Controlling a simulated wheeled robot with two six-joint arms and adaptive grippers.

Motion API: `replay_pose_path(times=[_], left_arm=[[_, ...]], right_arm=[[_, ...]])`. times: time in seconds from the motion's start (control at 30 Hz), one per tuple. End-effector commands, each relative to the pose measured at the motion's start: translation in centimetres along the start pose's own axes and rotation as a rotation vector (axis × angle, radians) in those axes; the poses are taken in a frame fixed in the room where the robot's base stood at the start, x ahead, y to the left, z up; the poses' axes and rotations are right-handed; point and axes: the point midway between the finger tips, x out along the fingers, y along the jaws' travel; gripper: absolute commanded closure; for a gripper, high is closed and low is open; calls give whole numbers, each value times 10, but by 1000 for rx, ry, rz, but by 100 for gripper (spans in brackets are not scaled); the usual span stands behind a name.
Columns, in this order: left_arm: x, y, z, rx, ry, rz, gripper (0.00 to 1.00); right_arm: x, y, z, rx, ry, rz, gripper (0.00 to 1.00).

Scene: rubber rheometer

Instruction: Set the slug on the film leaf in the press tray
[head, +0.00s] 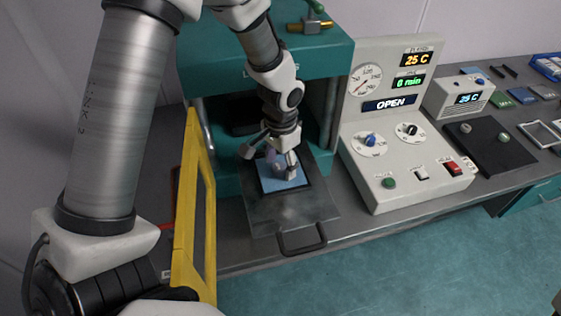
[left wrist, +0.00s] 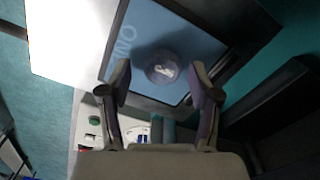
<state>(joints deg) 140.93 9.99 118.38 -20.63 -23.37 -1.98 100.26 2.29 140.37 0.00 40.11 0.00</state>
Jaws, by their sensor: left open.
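The slug (left wrist: 163,68) is a small round grey piece with a light mark on top. It lies on the blue film leaf (left wrist: 143,36) in the left wrist view. The leaf also shows in the head view (head: 283,184), inside the dark frame of the pulled-out press tray (head: 262,212). My left gripper (left wrist: 160,88) is open, its fingers on either side of the slug with gaps between. In the head view my left gripper (head: 274,166) is low over the leaf and largely hides the slug. My right gripper is not in view.
The teal press (head: 195,65) stands behind the tray, and its yellow guard (head: 196,205) is at the left. The control console (head: 405,130), reading OPEN, is on the right.

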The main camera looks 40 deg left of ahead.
Motion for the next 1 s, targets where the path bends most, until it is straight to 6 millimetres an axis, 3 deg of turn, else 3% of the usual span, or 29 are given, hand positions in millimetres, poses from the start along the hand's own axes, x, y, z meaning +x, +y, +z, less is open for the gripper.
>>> replay_pose_path(times=[0.17,0.4,0.5,0.6,1.0], left_arm=[[-27,0,0,0,1,0,37],[-87,0,0,0,1,0,37],[-109,0,0,0,2,-1,37],[-115,0,-1,-1,4,-1,37],[-121,0,0,0,0,0,37]], right_arm=[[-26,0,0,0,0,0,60],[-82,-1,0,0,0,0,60],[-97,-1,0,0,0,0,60],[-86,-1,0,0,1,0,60],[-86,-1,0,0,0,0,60]])
